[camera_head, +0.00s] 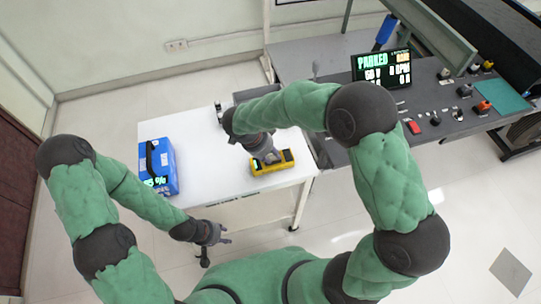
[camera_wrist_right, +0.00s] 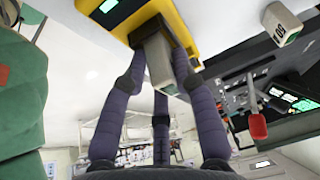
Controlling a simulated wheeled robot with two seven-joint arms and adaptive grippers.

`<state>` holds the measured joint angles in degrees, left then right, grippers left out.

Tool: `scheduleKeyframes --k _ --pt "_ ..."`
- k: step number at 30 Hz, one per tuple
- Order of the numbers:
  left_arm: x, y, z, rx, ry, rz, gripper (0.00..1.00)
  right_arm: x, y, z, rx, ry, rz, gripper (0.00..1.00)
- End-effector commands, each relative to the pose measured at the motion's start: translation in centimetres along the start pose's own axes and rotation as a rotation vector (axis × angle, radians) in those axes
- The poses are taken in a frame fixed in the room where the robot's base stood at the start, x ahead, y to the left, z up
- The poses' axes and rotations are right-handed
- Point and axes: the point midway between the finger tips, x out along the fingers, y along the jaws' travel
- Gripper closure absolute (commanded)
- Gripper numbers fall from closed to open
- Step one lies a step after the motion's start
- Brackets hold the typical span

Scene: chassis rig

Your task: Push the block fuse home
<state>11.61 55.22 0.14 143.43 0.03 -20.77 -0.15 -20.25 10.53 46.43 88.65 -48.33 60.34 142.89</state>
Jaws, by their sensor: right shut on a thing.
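A grey block (camera_wrist_right: 158,66) sits between the fingers of my right gripper (camera_wrist_right: 162,78) in the right wrist view; its shape fits a block fuse. Its far end overlaps the edge of a yellow device (camera_wrist_right: 180,14) with a lit green display; whether they touch is unclear. In the head view my right gripper (camera_head: 268,157) is over the yellow device (camera_head: 287,160) on the white table, hiding the held block. Another grey block (camera_wrist_right: 282,24), marked with digits, shows at the upper right of the wrist view. My left gripper (camera_head: 215,236) is empty before the table, its fingers spread.
A blue box (camera_head: 165,172) with a black handle and green display stands on the left of the white table (camera_head: 205,180). A dark control bench (camera_head: 430,110) with a lit screen (camera_head: 381,66), knobs and a red switch (camera_head: 414,128) adjoins the table on the right.

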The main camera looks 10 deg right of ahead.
Motion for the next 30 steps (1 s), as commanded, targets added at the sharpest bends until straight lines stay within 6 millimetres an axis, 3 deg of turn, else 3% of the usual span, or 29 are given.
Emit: scheduleKeyframes --k 1,2,4,23,30 --pt "0.3 -0.1 0.0 0.0 0.0 0.0 0.6 1.9 1.3 0.8 -0.02 0.001 0.03 1.0" --pt "0.2 -0.1 0.0 0.0 0.0 0.0 0.6 1.9 1.3 0.8 -0.02 0.001 0.031 0.69" --pt "0.2 -0.1 0.0 0.0 0.0 0.0 0.6 1.9 1.3 0.8 -0.021 0.001 0.03 0.49" --pt "0.0 0.0 0.0 0.0 0.0 0.0 0.6 1.4 1.1 0.7 -0.02 0.001 0.024 0.48" --pt "-1.5 0.5 0.1 0.0 0.0 0.0 0.6 0.2 0.9 0.2 -0.019 0.001 0.021 0.48"
